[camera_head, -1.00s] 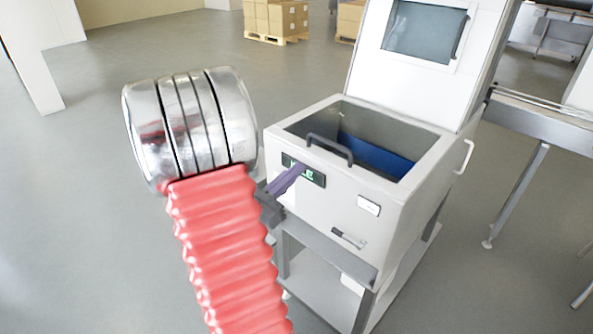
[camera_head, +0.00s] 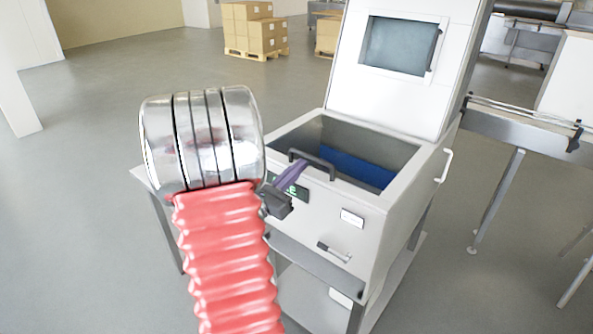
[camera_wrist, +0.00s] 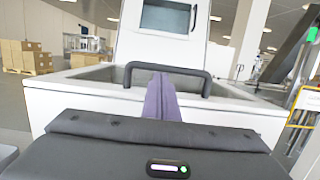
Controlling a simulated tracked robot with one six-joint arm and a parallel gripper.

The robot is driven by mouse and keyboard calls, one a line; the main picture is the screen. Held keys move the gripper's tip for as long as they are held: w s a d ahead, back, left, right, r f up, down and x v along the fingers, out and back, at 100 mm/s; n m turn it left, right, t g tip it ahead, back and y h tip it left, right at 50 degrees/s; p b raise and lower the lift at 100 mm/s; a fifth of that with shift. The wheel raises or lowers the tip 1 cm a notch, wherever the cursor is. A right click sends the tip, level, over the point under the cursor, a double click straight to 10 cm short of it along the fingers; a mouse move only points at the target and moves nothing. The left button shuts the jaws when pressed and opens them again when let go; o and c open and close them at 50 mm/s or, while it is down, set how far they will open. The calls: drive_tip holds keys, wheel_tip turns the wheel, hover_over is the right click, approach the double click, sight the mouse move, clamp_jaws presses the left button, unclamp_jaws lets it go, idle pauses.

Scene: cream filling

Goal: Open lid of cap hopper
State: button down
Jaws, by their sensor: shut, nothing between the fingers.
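The white cap hopper (camera_head: 395,215) stands in front of me with its lid (camera_head: 345,95) raised at the back. The lid has a window (camera_head: 400,45). The bin is open on top, and its blue inside (camera_head: 350,165) shows. A dark bar handle (camera_head: 318,163) sits at the near edge of the opening. My gripper (camera_head: 295,170) is shut and empty, its purple fingers pointing at the handle's left part. In the wrist view, the fingers (camera_wrist: 162,98) reach the middle of the handle (camera_wrist: 190,70). I cannot tell whether they touch it.
A conveyor (camera_head: 535,120) runs to the right of the hopper. A small handle (camera_head: 445,165) juts from the hopper's right side. Boxes on a pallet (camera_head: 255,30) stand far back. The floor on the left is clear.

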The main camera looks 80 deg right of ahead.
drive_tip(key=shift+r+y, duration=0.3)
drive_tip(key=shift+r, duration=0.55)
drive_tip(key=shift+r, duration=0.1)
